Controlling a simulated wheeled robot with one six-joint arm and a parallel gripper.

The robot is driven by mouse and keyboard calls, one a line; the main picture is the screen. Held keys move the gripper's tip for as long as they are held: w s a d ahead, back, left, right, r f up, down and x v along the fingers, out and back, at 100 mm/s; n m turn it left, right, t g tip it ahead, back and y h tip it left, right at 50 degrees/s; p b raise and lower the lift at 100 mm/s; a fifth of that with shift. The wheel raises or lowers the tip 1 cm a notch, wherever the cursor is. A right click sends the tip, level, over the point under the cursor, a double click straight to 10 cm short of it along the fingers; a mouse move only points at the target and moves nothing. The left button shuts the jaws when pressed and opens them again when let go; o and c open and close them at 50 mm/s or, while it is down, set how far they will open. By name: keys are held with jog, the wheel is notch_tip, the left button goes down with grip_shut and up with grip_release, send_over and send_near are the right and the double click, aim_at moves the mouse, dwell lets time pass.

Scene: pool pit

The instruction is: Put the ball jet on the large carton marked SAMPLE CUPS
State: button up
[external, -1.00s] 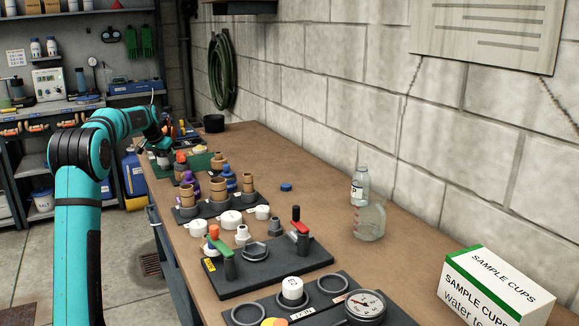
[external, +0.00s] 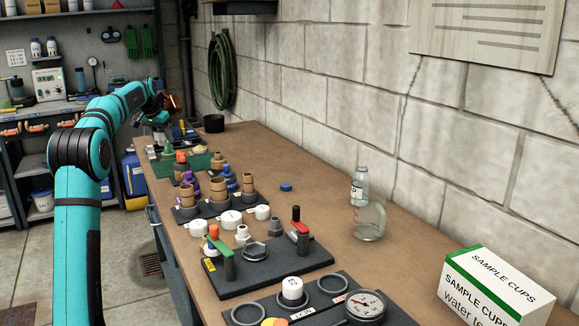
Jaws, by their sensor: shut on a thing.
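The large carton marked SAMPLE CUPS (external: 480,296) stands at the near right end of the bench, white with a green stripe, its lettered top bare. My gripper (external: 164,112) is at the far left end of the bench, raised above it and far from the carton. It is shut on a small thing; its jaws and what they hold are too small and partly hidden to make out. A dark reddish-brown patch shows beside the gripper. I cannot tell for sure whether the held thing is the ball jet.
Along the bench (external: 330,215) stand a green tray (external: 200,162), dark racks with brown and blue bottles, white fittings (external: 230,219), a valve board (external: 270,270) and a gauge (external: 366,306). A clear jug (external: 370,222) and bottle (external: 360,185) stand near the wall.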

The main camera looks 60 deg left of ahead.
jog(key=w+d+r+m+t+h, duration=0.1)
jog(key=w+d+r+m, duration=0.15)
jog(key=w+d, duration=1.35)
jog(key=w+d+r+m+h, duration=0.1)
jog(key=w+d+m, duration=0.2)
jog(key=w+d, duration=1.35)
jog(key=w+d+r+m, duration=0.2)
jog(key=w+d+m, duration=0.1)
jog(key=w+d, duration=0.9)
jog(key=w+d+r+m+h, duration=0.1)
jog(key=w+d+m+h, duration=0.15)
jog(key=d, duration=1.35)
notch_tip(320, 180, up, 4)
jog(key=m+g+h, duration=0.1)
jog(key=m+h, duration=0.1)
jog(key=m, duration=0.4)
send_over(510, 276)
jog(key=s+a, duration=0.1)
jog(key=shift+y, duration=0.25)
jog(key=shift+f, duration=4.75)
jog(key=shift+f, duration=0.1)
